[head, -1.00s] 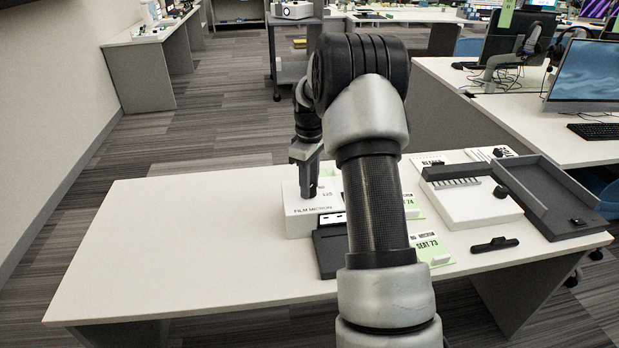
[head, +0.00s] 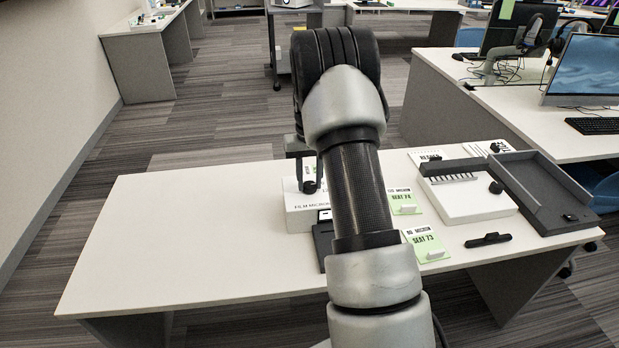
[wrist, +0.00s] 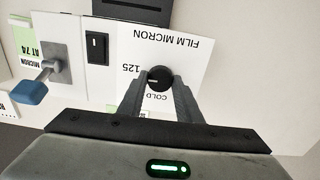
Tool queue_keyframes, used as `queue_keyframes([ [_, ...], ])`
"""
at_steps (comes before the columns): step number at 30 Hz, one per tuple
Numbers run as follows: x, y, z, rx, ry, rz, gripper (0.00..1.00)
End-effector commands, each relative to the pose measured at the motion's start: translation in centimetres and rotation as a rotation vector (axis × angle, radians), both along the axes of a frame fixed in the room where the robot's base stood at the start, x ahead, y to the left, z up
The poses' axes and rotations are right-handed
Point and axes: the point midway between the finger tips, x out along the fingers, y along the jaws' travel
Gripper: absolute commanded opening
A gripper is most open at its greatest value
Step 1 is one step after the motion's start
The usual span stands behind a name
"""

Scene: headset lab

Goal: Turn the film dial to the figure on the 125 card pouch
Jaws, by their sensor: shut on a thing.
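The film dial (wrist: 159,78) is a round black knob with a pale mark towards the left in the wrist view. It sits on the white FILM MICRON box (wrist: 190,62), beside printed 125 and COLD. My gripper (wrist: 160,84) is shut on the dial, one finger on each side. In the head view the box (head: 300,219) stands left of my arm, which hides much of it and of my gripper. A green-and-white card marked SEAT 74 (head: 404,199) lies right of my arm, with another marked SEAT 73 (head: 427,240) nearer; their micron lines are small.
A black rocker switch (wrist: 97,47) and a blue-tipped lever (wrist: 32,92) are beside the dial in the wrist view. A dark tray (head: 545,190) and white rack box (head: 462,205) stand at the right. The table's left side (head: 180,240) is clear.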

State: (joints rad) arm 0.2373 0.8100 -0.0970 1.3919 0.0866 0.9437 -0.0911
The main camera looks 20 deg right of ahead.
Motion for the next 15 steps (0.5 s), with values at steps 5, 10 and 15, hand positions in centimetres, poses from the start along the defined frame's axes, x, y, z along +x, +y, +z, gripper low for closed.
queue_keyframes([
  [5,-0.03,-0.06,0.06,-0.001,0.0,-0.104,0.09],
  [10,-0.01,-0.02,0.03,0.0,0.0,-0.166,0.09],
  [15,-0.01,-0.01,0.0,-0.001,0.0,-0.197,0.09],
])
